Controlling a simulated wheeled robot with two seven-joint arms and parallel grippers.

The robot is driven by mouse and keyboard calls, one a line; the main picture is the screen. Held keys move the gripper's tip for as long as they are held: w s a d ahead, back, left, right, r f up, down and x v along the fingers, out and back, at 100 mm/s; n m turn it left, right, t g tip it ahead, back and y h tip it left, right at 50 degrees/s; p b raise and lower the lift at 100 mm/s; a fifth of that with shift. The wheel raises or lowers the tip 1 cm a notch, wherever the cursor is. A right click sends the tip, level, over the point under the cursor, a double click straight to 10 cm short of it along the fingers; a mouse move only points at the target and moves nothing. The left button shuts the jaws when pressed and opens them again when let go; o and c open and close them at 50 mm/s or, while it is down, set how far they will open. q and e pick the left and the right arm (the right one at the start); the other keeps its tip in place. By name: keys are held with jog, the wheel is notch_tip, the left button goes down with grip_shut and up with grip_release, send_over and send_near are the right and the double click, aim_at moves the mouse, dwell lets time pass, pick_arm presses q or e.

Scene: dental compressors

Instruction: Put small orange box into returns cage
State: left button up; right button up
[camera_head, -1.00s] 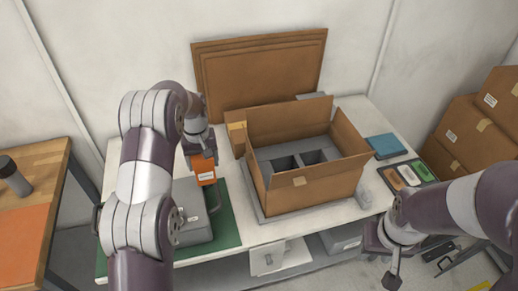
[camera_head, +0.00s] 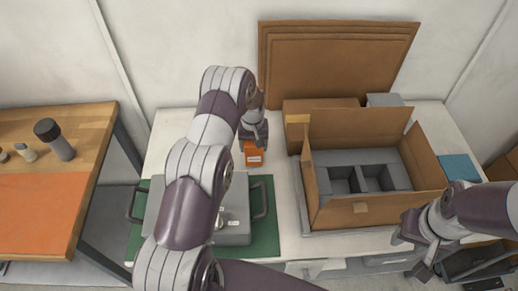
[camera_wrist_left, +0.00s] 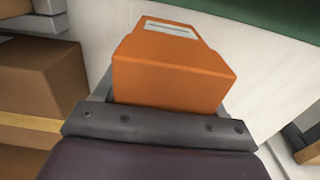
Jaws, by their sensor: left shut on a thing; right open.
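The small orange box (camera_head: 254,157) with a white label is held in my left gripper (camera_head: 254,146), which is shut on it. In the left wrist view the orange box (camera_wrist_left: 172,70) fills the space between the fingers, its label facing away. It hangs over the white table, between the grey case and the open carton; its exact height is hard to tell. My right gripper (camera_head: 420,252) is open and empty in front of the carton's right side. I cannot make out a returns cage in these views.
An open carton (camera_head: 375,213) with grey inserts stands on the white table (camera_head: 287,225). A grey case (camera_head: 236,225) lies on a green mat (camera_head: 265,245). A wooden bench (camera_head: 75,150) with bottles stands left. Flat cardboard (camera_head: 335,62) leans on the wall.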

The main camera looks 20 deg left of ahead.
pick_arm(q)
notch_tip(320, 180, down, 3)
jog(key=shift+f+p, duration=0.1)
jog(key=shift+p, duration=0.2)
jog(key=shift+f, duration=0.2)
jog(key=shift+s+d, duration=0.1)
jog(key=shift+f, duration=0.1)
jog(key=o, duration=1.3)
jog(key=shift+c, duration=0.2)
